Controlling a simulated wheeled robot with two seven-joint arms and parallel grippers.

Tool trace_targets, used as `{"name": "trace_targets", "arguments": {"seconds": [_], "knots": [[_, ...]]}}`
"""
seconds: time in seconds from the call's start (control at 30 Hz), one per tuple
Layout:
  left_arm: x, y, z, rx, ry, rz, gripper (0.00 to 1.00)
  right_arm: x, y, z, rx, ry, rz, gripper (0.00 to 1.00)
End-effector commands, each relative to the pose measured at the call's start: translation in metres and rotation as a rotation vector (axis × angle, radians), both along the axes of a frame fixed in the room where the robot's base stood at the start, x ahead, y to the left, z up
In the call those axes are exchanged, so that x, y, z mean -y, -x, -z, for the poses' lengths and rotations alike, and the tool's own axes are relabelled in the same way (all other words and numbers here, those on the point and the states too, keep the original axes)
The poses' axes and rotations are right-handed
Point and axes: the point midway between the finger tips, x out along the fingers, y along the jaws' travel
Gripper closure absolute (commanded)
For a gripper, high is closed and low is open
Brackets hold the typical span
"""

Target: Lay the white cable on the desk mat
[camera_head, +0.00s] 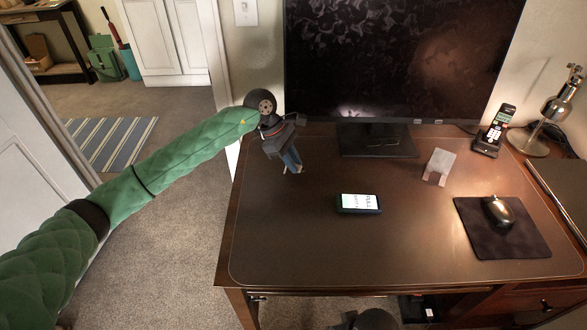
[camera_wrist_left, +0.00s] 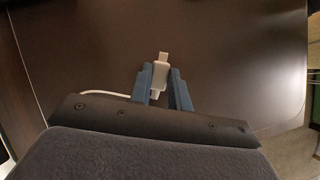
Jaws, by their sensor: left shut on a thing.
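My left gripper (camera_head: 292,163) is over the left part of the desk, close to the monitor's left side. In the left wrist view, its blue fingers (camera_wrist_left: 166,88) are shut on the white cable (camera_wrist_left: 160,76) near its plug end. The plug sticks out past the fingertips, and a thin white length runs off left behind the gripper body. In the head view the cable is too small to make out. The desk mat (camera_head: 290,235) is a broad brown sheet with rounded corners covering most of the desk. My right gripper is not visible.
A phone (camera_head: 359,203) lies on the mat's middle. A small pale card or stand (camera_head: 438,166), a mouse (camera_head: 498,210) on a black pad (camera_head: 520,242), a cordless phone (camera_head: 493,131) and a lamp (camera_head: 548,115) are to the right. The monitor (camera_head: 390,60) stands behind. The mat's front left is clear.

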Motion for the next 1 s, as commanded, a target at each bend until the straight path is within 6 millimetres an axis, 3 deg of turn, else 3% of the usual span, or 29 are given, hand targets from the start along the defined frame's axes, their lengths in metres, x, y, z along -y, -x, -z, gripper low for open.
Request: {"name": "trace_targets", "arguments": {"seconds": [0.4,0.87,0.9,1.0], "knots": [[0.0,0.001,0.039,-0.001,-0.001,0.0,1.0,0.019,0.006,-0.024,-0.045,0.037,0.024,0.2],[0.0,0.0,0.043,0.0,0.0,0.001,1.0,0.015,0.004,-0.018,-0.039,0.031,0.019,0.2],[0.0,0.0,0.042,0.0,0.0,0.001,0.77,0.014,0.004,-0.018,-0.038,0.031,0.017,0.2],[0.0,0.0,0.042,0.0,0.0,0.001,0.59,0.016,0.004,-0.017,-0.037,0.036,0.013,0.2]]}}
